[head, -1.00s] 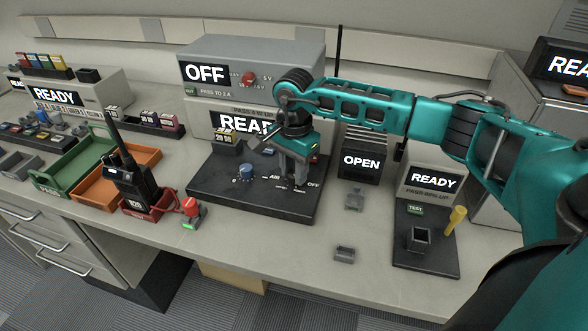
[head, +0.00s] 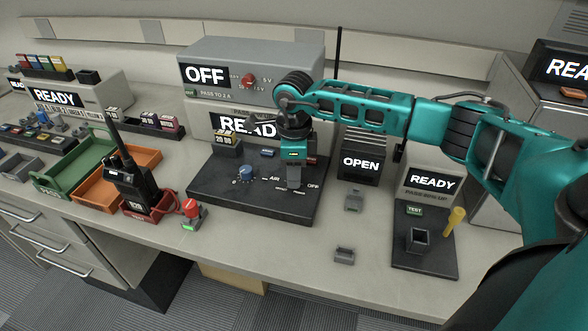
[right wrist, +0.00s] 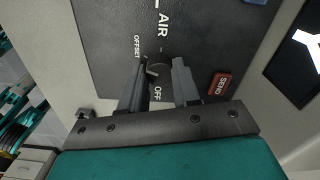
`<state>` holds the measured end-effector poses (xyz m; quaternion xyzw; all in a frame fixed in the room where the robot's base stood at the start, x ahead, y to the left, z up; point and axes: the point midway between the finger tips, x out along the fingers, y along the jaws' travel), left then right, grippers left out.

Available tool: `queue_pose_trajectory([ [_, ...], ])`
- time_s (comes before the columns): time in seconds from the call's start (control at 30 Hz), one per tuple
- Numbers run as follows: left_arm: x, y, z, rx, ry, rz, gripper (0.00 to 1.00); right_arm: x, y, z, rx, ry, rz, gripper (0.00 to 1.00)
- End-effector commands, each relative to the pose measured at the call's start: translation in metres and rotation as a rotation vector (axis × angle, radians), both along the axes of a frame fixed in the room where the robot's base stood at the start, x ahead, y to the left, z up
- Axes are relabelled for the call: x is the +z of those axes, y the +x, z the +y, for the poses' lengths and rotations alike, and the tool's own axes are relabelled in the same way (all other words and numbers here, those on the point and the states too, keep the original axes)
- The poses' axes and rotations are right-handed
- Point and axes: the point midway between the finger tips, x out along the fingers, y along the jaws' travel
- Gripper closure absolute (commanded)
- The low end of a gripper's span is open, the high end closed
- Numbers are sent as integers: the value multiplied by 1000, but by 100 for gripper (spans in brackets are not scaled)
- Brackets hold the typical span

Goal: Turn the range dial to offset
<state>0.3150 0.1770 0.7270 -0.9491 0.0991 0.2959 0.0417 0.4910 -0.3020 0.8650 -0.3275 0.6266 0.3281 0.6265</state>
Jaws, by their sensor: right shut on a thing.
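My right gripper (head: 293,187) points down over the front right of the dark panel (head: 215,190). In the right wrist view it is shut on the small black range dial (right wrist: 158,66), with one finger on each side. A short pale mark shows on the dial's left side, but I cannot tell exactly which label it points at. The labels OFFSET (right wrist: 138,46), AIR (right wrist: 162,25) and OFF (right wrist: 157,93) stand around the dial. In the head view the fingers hide the dial. My left gripper is not in view.
A blue knob (head: 245,174) stands on the panel left of the gripper. A red SEND button (right wrist: 219,84) is close to the fingers. A handheld radio (head: 135,185) stands in a red holder at the left.

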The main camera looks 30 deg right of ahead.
Motion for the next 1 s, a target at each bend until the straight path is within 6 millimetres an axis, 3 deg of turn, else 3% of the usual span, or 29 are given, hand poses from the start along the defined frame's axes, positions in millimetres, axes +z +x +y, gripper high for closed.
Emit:
queue_pose_trajectory([
  [0.4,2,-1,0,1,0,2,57,1,0,-1,-175,-1,-2,99],
  [0.93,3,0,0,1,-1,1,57,1,0,-1,-194,-2,-2,99],
  [0.97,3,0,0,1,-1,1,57,1,0,-1,-194,-2,-2,66],
  [1.0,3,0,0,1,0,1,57,1,0,-1,-194,-2,-2,62],
])
